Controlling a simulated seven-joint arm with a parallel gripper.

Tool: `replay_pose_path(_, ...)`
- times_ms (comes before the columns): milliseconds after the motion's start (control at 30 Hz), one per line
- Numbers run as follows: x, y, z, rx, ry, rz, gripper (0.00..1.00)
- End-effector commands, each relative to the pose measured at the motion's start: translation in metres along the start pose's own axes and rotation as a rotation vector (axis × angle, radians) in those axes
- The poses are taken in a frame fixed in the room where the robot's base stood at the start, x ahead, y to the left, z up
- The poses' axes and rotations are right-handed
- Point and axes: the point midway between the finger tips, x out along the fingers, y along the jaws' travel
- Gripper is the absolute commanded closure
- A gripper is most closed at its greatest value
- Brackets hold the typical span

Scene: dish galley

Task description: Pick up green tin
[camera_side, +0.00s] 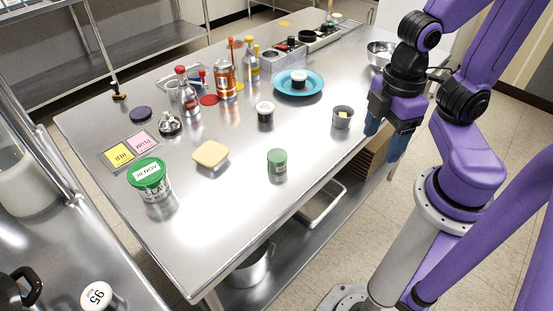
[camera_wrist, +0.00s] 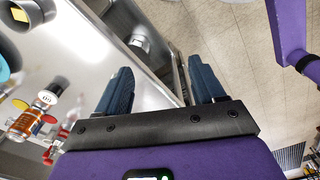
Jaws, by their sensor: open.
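The green tin (camera_side: 277,161) is a small upright can with a green lid and green-grey side. It stands on the steel table near its front edge in the side view. I cannot make it out in the wrist view. My gripper (camera_side: 384,141) points down at the table's right front edge, to the right of the tin and well apart from it. In the wrist view my two blue fingers (camera_wrist: 160,80) stand apart with nothing between them.
A yellow sponge-like block (camera_side: 211,155) and a green-lidded tub (camera_side: 149,180) stand left of the tin. A white-lidded jar (camera_side: 265,112) and blue plate (camera_side: 313,88) are behind it. The steel around the tin is clear.

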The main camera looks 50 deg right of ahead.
Motion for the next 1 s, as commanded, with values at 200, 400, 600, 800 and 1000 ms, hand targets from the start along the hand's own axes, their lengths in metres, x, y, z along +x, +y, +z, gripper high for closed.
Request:
replay_pose_path(200, 0.000, 0.000, 0.000, 0.000, 0.000, 0.000, 0.16)
replay_pose_path(400, 0.000, 0.000, -0.001, -0.003, -0.004, 0.002, 0.16)
replay_pose_path(600, 0.011, 0.012, -0.018, -0.098, -0.117, 0.058, 0.16)
replay_pose_path(800, 0.031, 0.033, -0.057, -0.302, -0.349, 0.181, 0.16)
replay_pose_path(1000, 0.052, 0.047, -0.102, -0.513, -0.581, 0.312, 0.16)
